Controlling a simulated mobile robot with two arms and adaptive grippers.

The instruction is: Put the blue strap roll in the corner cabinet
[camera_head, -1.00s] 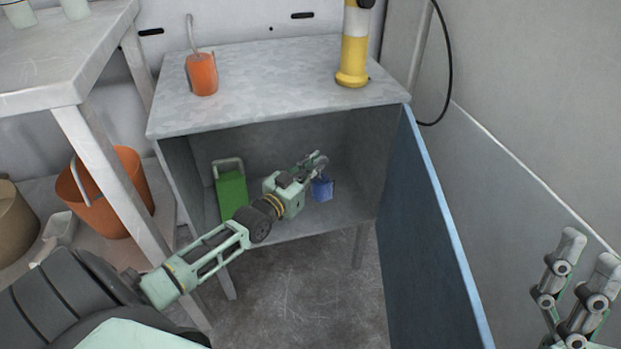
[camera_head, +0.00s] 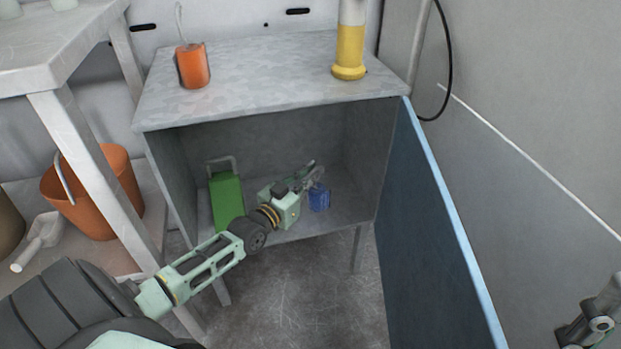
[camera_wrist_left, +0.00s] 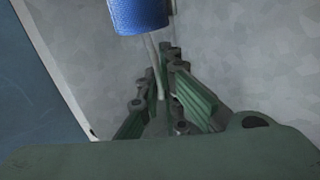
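The blue strap roll (camera_head: 320,199) is inside the corner cabinet (camera_head: 383,150), low over or on its floor; I cannot tell which. In the left wrist view the roll (camera_wrist_left: 138,15) is cut off at the top, and its pale loop runs down between my fingers. My left gripper (camera_head: 313,174) reaches into the cabinet and appears shut on this loop, with the roll beyond the fingertips (camera_wrist_left: 163,65). The cabinet's blue door (camera_head: 430,230) stands open on the right. My right gripper (camera_head: 598,325) is partly cut off at the lower right.
A green can (camera_head: 226,198) with a handle stands left of my left gripper inside the cabinet. An orange can (camera_head: 193,66) and a yellow cylinder (camera_head: 349,52) stand on the cabinet top. A table (camera_head: 60,60) and an orange bucket (camera_head: 122,185) are at the left.

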